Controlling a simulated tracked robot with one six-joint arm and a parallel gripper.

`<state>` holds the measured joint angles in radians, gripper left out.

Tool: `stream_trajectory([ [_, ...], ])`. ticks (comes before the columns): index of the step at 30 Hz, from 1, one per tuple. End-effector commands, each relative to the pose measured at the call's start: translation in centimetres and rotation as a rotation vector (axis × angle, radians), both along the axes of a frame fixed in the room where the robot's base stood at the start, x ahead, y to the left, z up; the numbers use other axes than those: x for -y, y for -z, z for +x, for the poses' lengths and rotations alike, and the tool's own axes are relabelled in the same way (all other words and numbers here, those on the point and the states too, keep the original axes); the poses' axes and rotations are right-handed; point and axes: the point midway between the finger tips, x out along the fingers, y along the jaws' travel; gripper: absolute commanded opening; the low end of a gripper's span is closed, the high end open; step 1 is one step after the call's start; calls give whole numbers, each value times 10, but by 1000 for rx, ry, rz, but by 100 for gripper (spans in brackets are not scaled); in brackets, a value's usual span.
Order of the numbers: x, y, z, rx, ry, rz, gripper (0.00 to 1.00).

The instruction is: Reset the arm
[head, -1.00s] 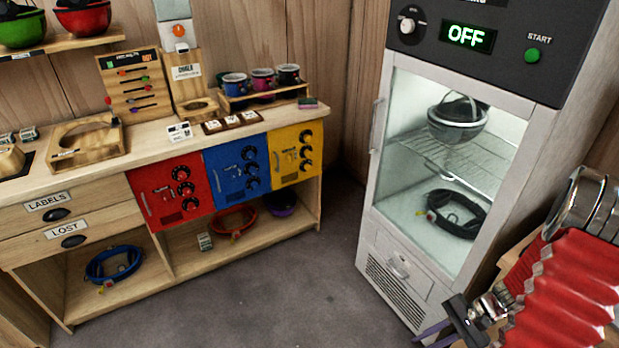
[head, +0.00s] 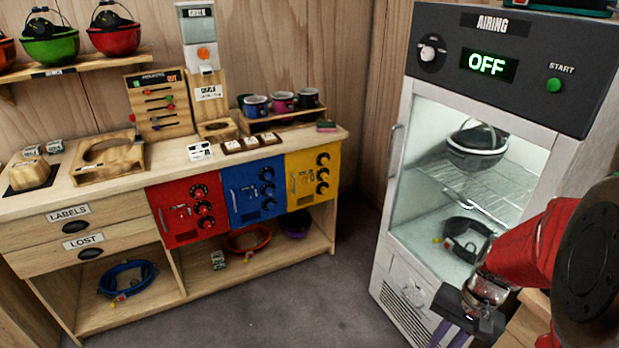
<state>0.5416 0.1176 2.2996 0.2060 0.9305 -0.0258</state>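My red arm reaches in from the right edge of the head view, in front of the lower right of the airing cabinet (head: 545,165). My gripper (head: 455,338) is at the bottom right, pointing down, with purple fingers cut off by the picture's lower edge. I cannot tell whether the fingers are apart or together, and no held object shows. The cabinet's display (head: 488,65) reads OFF. Behind its glass door, a dark helmet (head: 477,145) sits on the wire shelf and a dark coiled harness or rope (head: 466,238) lies below.
A wooden counter (head: 108,200) runs along the left, with red (head: 185,212), blue (head: 247,190) and yellow (head: 312,176) locker doors. Mugs (head: 282,101) stand in a rack on it. Helmets (head: 50,42) sit on the wall shelf. The floor (head: 300,310) between counter and cabinet is clear.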

Motion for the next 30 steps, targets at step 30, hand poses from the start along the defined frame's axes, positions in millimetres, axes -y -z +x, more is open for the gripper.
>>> stream_trajectory([
  [30, -86, -137, -22, 403, -445, -337, 16],
])
